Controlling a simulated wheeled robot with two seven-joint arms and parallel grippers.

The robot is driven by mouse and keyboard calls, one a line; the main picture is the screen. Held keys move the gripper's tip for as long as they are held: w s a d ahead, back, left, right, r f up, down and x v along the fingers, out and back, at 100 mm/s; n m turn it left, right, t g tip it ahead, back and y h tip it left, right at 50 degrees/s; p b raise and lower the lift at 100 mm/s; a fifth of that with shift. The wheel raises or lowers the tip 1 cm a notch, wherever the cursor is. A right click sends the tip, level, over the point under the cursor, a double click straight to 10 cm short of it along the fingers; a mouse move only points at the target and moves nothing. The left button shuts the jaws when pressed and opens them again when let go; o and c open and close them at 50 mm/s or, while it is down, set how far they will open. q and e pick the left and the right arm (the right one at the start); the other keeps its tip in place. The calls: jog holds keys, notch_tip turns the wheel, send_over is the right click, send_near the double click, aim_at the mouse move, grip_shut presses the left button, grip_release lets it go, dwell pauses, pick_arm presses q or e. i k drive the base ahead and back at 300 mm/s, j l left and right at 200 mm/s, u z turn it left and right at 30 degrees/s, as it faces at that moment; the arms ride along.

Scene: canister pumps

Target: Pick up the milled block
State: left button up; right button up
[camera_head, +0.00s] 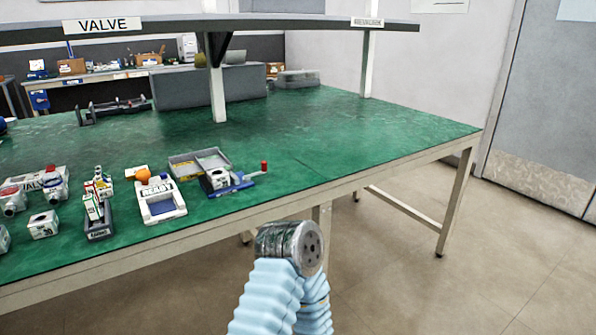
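A small light-grey block (218,178) with a dark round mark sits in a blue vise-like fixture (240,184) with a red knob, near the front edge of the green table. A similar pale block (43,224) with a dark hole stands at the left on the table. I cannot tell for certain which one is the milled block. Neither of my gripper's fingers shows. Only a bent part of my own arm, with a light-blue ribbed sleeve and a metal joint, is in view at the bottom, in front of the table edge and apart from the blocks.
A grey open tray (200,162) lies behind the fixture. A white holder marked READY (160,200), a dark stand with small boxes (98,220) and white valve parts (36,188) are to its left. A shelf (270,27) on posts spans above. The table's right side is clear.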

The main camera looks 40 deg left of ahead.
aim_at(219, 178)
jog(key=u, duration=1.8)
jog(key=k, duration=0.2)
jog(key=j+z, duration=0.05)
